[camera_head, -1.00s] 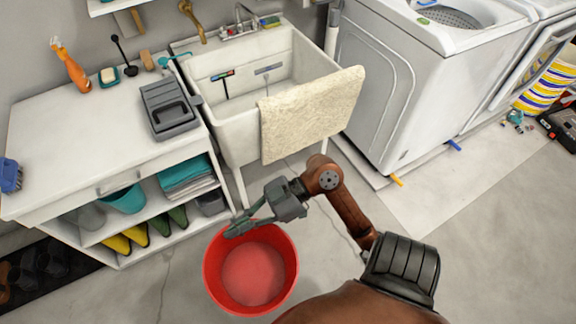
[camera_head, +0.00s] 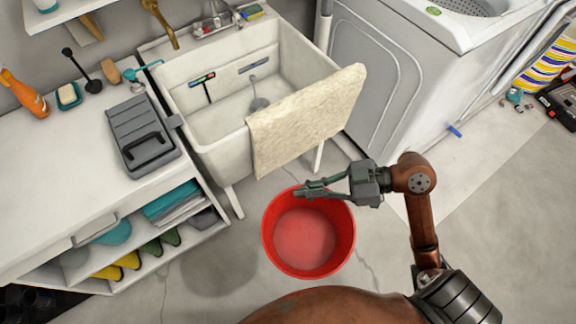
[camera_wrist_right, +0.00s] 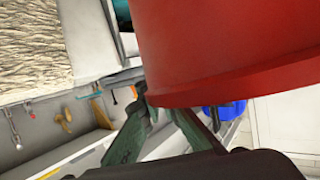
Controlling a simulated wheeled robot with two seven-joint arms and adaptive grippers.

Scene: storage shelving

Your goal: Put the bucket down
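The red bucket (camera_head: 305,262) is upright and open at the top, in front of the sink. A dark shadow lies on the floor to its left, apart from it, so it appears to hang above the floor. My right gripper (camera_head: 308,190) is shut on the bucket's rim at the back. In the right wrist view the bucket (camera_wrist_right: 225,50) fills the upper right, with the gripper's fingers (camera_wrist_right: 165,115) at its edge. The bucket's underside is hidden in the head view. My left gripper is not in view.
A white sink (camera_head: 215,150) with a beige towel (camera_head: 305,120) stands behind the bucket. A white shelf cabinet (camera_head: 60,225) is at left and a washing machine (camera_head: 385,80) at back right. Grey floor (camera_head: 385,285) is bare around the bucket and to the right.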

